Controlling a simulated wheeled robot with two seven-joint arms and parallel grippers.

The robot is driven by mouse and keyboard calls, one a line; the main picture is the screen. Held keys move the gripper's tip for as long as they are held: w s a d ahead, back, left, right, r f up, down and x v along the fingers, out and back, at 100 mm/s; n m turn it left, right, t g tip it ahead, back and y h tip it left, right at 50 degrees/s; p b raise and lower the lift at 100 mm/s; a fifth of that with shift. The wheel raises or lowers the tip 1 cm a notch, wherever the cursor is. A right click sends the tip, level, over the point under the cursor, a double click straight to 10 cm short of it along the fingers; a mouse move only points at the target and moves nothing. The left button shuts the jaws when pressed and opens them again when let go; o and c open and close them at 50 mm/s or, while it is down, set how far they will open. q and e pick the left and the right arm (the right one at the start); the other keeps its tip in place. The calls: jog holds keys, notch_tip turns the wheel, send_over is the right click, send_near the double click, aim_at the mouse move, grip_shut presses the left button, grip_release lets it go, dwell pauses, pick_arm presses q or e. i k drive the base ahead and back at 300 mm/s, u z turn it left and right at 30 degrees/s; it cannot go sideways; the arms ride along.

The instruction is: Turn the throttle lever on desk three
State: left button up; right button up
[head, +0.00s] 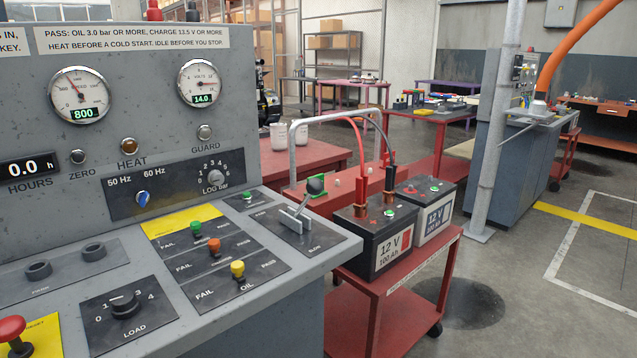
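A grey control desk (218,296) fills the left half of the head view; I see no desk number on it. The throttle lever (303,206), a metal lever with a dark round knob, stands on a black plate at the desk's right end. It leans toward the upper right in the picture. The word SLOW is printed on the plate's lower right part; the other marking is too small to read. A round gauge (80,96) shows 800, and a second gauge (200,83) shows 14.0. Neither of my grippers is in view.
On the desk are a LOAD knob (124,304), a red push button (14,335) and green, orange and yellow PASS/FAIL toggles. Right of it, a red cart (396,316) carries two 12 V batteries (374,238). A grey post (492,130) stands beyond. Floor at the right is clear.

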aim_at(315, 186)
jog(key=z, duration=0.45)
jog(key=k, duration=0.3)
jog(key=u, duration=1.5)
jog(key=i, duration=0.9)
jog(key=z, duration=0.4)
